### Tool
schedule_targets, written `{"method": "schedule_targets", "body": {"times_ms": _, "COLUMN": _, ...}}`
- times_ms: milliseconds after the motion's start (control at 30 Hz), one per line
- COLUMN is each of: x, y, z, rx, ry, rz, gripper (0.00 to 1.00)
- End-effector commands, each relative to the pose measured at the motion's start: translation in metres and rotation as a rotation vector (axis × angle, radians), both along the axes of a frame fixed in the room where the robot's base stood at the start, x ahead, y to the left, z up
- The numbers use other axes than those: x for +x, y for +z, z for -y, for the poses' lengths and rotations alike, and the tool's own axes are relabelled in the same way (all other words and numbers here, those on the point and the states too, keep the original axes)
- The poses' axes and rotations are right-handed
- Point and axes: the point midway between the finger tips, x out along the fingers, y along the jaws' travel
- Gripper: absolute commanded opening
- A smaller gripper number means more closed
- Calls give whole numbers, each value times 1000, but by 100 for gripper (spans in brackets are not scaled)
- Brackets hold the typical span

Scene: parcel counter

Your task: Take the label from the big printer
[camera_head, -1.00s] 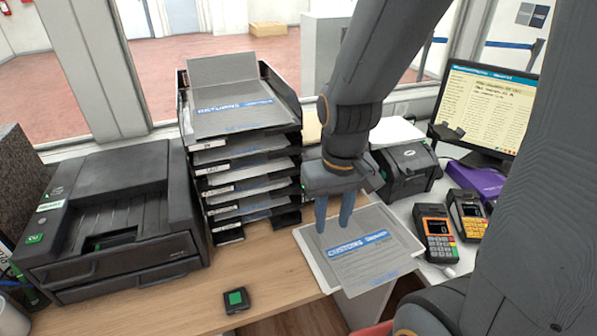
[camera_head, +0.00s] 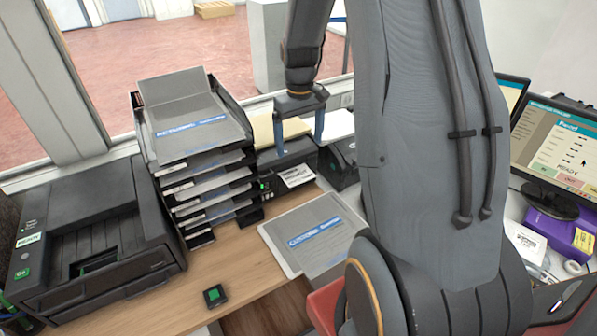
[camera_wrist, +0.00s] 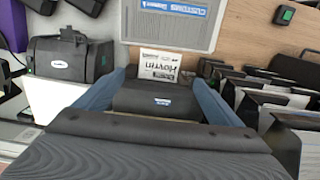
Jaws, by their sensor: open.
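A black label printer (camera_head: 284,160) stands at the back of the counter, right of the tray stack. A white printed label (camera_head: 297,176) sticks out of its front. My gripper (camera_head: 299,132) is open and empty, above and behind this printer, fingers pointing down. In the wrist view the printer body (camera_wrist: 150,98) lies between the fingers of my gripper (camera_wrist: 160,76), with the label (camera_wrist: 160,65) just beyond the fingertips. I see no contact. A second black label printer (camera_head: 340,163) stands to its right, partly hidden by my arm.
A large black office printer (camera_head: 95,245) stands at the left. A stack of paper trays (camera_head: 190,165) stands close left of the label printer. A clipboard sheet (camera_head: 313,238) lies in front. A small black box with a green top (camera_head: 214,296) is near the front edge. Monitors are right.

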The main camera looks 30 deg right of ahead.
Motion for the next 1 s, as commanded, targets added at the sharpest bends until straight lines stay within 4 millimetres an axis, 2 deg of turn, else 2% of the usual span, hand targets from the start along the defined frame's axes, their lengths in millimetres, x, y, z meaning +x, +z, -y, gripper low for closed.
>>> {"method": "schedule_targets", "body": {"times_ms": 1000, "x": -1, "y": -104, "z": 0, "rx": 0, "ry": -1, "rz": -1, "gripper": 89}}
